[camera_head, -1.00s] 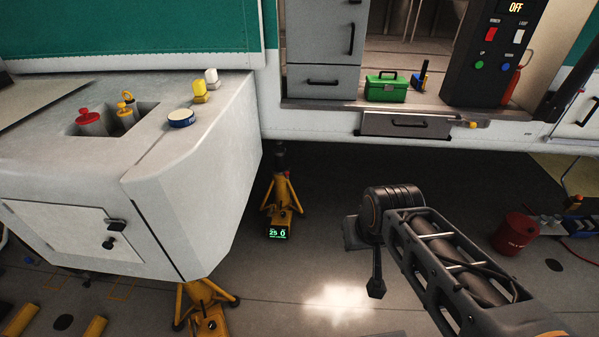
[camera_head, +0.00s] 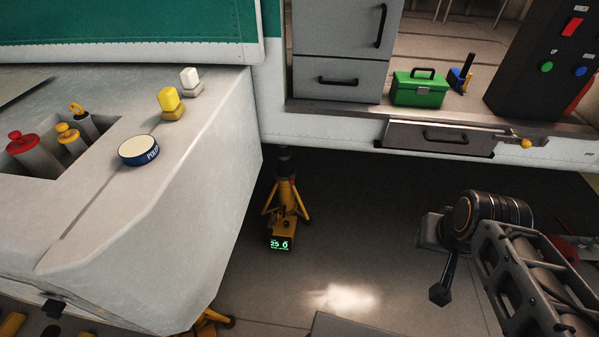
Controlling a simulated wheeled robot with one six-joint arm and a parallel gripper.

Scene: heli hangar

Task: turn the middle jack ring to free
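A yellow tripod jack (camera_head: 285,205) stands on the floor under the white hull, near the centre of the head view. Its dark column meets the underside, and a small red part shows near its top. A lit green display on its foot reads 25 and 0. The ring itself is too small to tell, so its setting cannot be read. Another yellow jack (camera_head: 208,322) shows partly at the bottom, mostly hidden by the white side body. The dark end of my arm, apparently my gripper (camera_head: 440,293), hangs right of the middle jack, apart from it. Its fingers cannot be made out.
The white side body (camera_head: 215,180) juts out on the left, with plungers and a round tin on top. The floor between jack and arm is clear.

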